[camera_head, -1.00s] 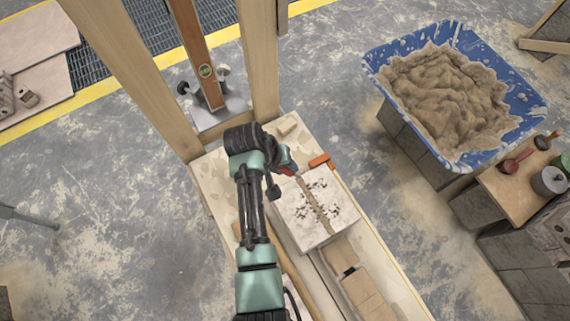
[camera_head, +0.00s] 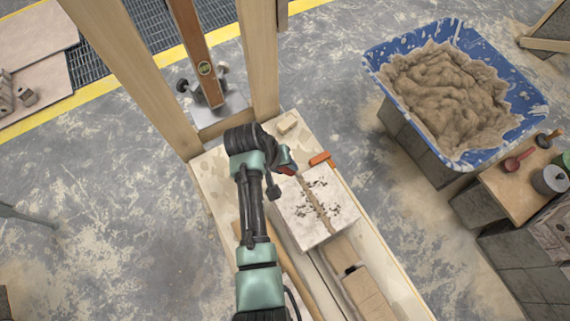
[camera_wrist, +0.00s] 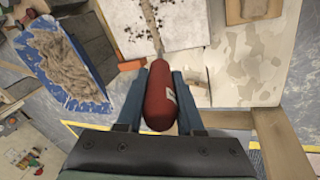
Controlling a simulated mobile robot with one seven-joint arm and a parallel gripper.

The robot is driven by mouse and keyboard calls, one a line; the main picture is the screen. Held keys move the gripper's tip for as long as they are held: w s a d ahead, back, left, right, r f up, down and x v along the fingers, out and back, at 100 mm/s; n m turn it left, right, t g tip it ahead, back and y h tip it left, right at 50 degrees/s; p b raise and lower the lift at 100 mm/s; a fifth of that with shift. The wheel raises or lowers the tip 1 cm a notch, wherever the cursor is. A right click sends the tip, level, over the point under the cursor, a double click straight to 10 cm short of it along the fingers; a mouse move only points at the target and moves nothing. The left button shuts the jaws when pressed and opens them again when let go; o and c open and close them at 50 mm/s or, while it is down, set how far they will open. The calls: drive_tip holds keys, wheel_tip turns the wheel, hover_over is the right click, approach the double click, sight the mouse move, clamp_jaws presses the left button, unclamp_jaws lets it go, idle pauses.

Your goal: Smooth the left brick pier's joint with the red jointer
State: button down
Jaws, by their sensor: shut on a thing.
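My gripper (camera_wrist: 162,88) is shut on the red handle of the jointer (camera_wrist: 160,100). The jointer's thin metal end reaches away from the fingers toward the mortar joint (camera_wrist: 149,14) of the pale brick pier (camera_wrist: 182,30). I cannot tell whether the metal touches the joint. In the head view my gripper (camera_head: 286,162) is over the far left edge of the pier (camera_head: 292,210), with a bit of red showing. The joint (camera_head: 318,205) runs along the pier's top, with dark crumbs on both sides.
The pier stands on a pale board (camera_head: 213,178). An orange piece (camera_head: 320,159) and a small tan block (camera_head: 287,123) lie near it. A blue tub (camera_head: 378,70) of mortar stands to the right.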

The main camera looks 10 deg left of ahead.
drive_tip(key=shift+s, duration=0.1)
drive_tip(key=shift+s+d+p, duration=5.45)
drive_tip(key=shift+s+p, duration=0.25)
drive_tip(key=shift+s, duration=1.75)
drive_tip(key=w+a+r+p, duration=0.2)
drive_tip(key=w+r+p, duration=0.1)
drive_tip(key=r+p, duration=0.2)
drive_tip(key=shift+w+a+r, duration=0.15)
drive_tip(key=shift+r, duration=0.3)
